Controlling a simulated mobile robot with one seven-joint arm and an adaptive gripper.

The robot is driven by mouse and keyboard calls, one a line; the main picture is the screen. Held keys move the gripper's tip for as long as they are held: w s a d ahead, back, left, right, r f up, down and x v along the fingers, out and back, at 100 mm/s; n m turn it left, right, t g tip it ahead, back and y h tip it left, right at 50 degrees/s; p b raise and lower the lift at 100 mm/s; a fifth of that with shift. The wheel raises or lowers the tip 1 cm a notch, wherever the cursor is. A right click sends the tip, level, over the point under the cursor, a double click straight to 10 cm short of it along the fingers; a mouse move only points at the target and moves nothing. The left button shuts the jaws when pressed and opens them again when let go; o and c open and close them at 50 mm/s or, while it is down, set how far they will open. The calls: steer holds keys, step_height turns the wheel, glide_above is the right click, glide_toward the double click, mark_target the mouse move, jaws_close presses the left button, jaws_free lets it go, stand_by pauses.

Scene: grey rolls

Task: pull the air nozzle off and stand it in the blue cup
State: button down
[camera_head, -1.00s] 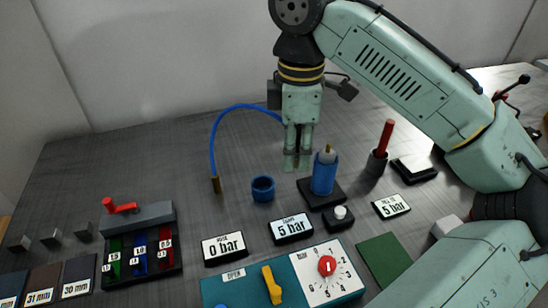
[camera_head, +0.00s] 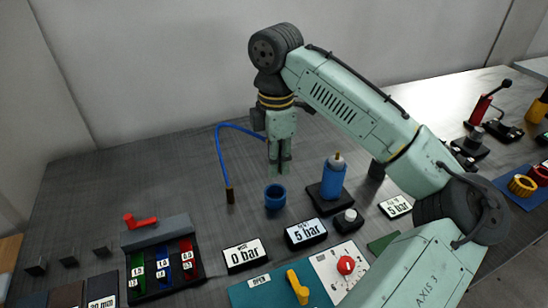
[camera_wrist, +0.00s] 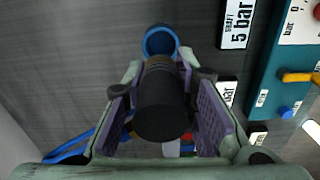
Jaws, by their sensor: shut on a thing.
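My gripper (camera_head: 279,168) points down and is shut on a dark, ribbed cylinder, which I take to be the air nozzle (camera_wrist: 162,105). The blue cup (camera_head: 275,203) stands on the bench just below and in front of the fingertips. In the wrist view the cup (camera_wrist: 160,40) shows beyond the nozzle's far end, the nozzle partly covering its near side. The blue hose (camera_head: 219,150) arches at the left, its brass-coloured end (camera_head: 230,195) apart from my gripper.
A blue bottle (camera_head: 333,178) on a black base stands right of the cup. The bench left of the hose is fairly clear.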

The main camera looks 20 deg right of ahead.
steer(key=shift+p, duration=0.35)
steer(key=shift+f+b, duration=1.65)
steer(key=shift+f, duration=1.25)
steer(key=shift+p, duration=1.25)
steer(key=shift+f, duration=0.15)
steer(key=shift+f+b, duration=0.4)
steer(key=shift+f, duration=0.3)
steer(key=shift+r+p, duration=0.25)
steer(key=shift+p, duration=0.05)
steer(key=shift+r+p, duration=0.45)
steer(key=shift+p, duration=0.15)
steer(key=shift+p, duration=0.95)
stand_by(0.8)
